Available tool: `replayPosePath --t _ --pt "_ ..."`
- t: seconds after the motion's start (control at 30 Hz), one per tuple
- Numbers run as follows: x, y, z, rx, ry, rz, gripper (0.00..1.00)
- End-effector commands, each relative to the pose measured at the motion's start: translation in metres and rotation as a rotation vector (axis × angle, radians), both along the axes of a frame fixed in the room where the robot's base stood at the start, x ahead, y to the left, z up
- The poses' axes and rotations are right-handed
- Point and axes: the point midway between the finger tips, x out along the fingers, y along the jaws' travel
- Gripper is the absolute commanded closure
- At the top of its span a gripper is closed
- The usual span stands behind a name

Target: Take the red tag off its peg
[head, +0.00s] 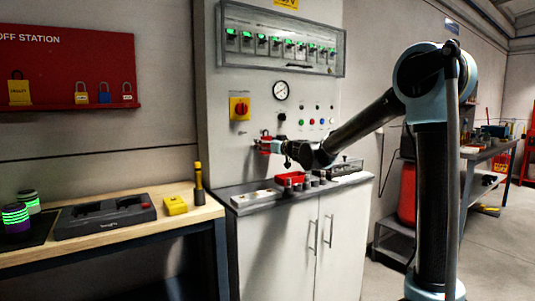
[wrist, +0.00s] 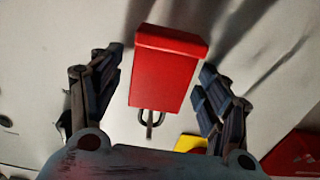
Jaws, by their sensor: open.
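The red tag (wrist: 165,80) is a thick red block in the wrist view, in front of the pale cabinet face. A metal loop (wrist: 151,121) shows at its lower end. My gripper (wrist: 160,72) is open, with one dark finger on each side of the tag and a visible gap on both sides. In the head view my gripper (head: 268,146) is at the cabinet front, and a bit of red (head: 264,139) shows at its tip. The peg cannot be made out.
A yellow-and-red rotary switch (head: 239,108) and a gauge (head: 281,90) are on the panel above. The cabinet ledge below holds a red tray (head: 292,179) and small items. A wooden bench (head: 150,229) with a yellow box (head: 176,205) is at left.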

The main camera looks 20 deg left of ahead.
Motion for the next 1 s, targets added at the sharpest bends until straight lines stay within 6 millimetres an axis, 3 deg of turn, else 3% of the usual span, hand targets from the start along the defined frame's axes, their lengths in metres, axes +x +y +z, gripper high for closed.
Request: replayPosePath --t 0.27,0.47,0.5,0.83,1.0 --pt "0.002 0.002 0.000 0.000 0.000 0.000 0.32" --pt "0.002 0.002 0.000 0.000 0.000 0.000 0.78" --pt "0.002 0.002 0.000 0.000 0.000 0.000 0.80" --pt "0.002 0.002 0.002 0.000 0.000 -0.001 0.80" --pt "0.002 0.002 0.016 0.000 0.000 -0.001 0.80"
